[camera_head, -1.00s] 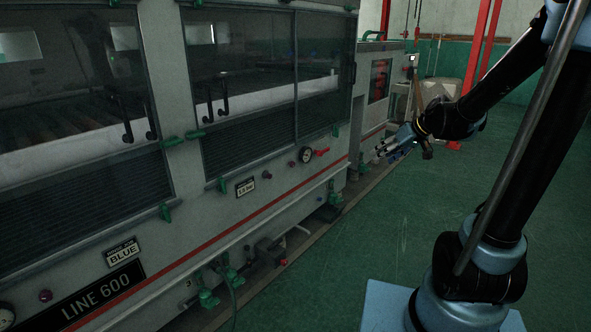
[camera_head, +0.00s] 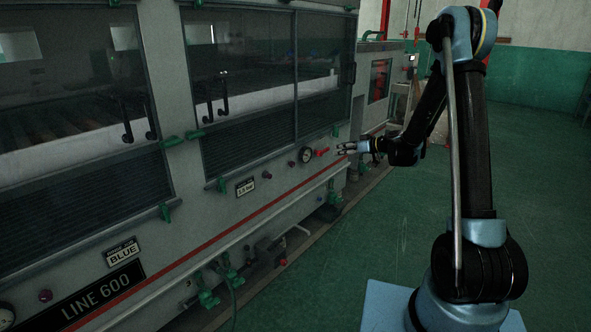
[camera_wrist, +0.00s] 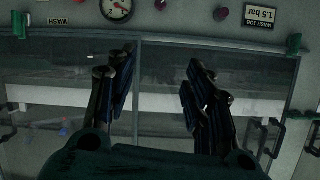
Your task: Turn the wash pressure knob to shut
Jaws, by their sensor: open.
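A red lever-shaped handle (camera_head: 322,152) sits on the machine front, right of a round white gauge (camera_head: 306,155). Dark red round knobs sit left of the gauge, one near it (camera_head: 292,164) and one farther left (camera_head: 267,174). I cannot tell which of these is the wash pressure knob. My gripper (camera_head: 342,150) is open and appears just right of the red handle; contact cannot be told. In the upside-down wrist view, the open fingers (camera_wrist: 152,80) are empty in front of the window. The gauge (camera_wrist: 117,8) and two round knobs (camera_wrist: 160,4) (camera_wrist: 222,13) show beyond them.
A "1.5 bar" plate (camera_head: 245,187) is left of the knobs. Green clamps (camera_head: 222,184) and black door handles (camera_head: 218,95) stick out from the machine front. Green valves (camera_head: 208,297) and pipes run low along it. The green floor (camera_head: 390,235) to the right is open.

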